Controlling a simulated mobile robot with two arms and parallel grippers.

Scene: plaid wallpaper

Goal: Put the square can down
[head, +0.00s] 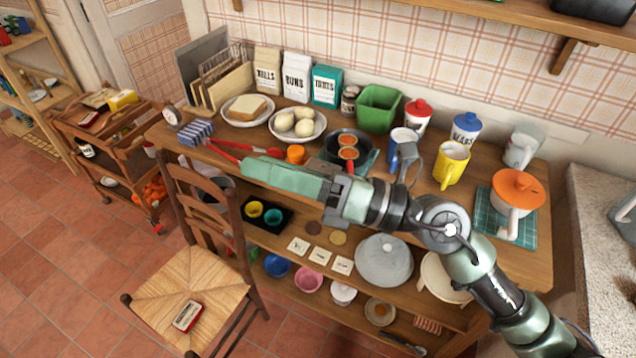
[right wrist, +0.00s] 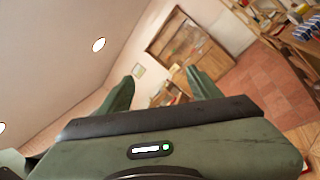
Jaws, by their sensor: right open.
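A small flat tin with rounded corners, red and pale on top (head: 187,315), lies on the woven seat of the chair (head: 160,285); it looks most like the square can, though I cannot be sure. My left gripper is not in view.
A blue-and-white striped item (head: 196,132) lies near the fingers on the table (head: 300,180). Plates of bread and eggs, bags, a green bin (head: 378,108), mugs and a pot (head: 517,190) crowd the top. A trolley (head: 130,135) stands left; the tiled floor between is clear.

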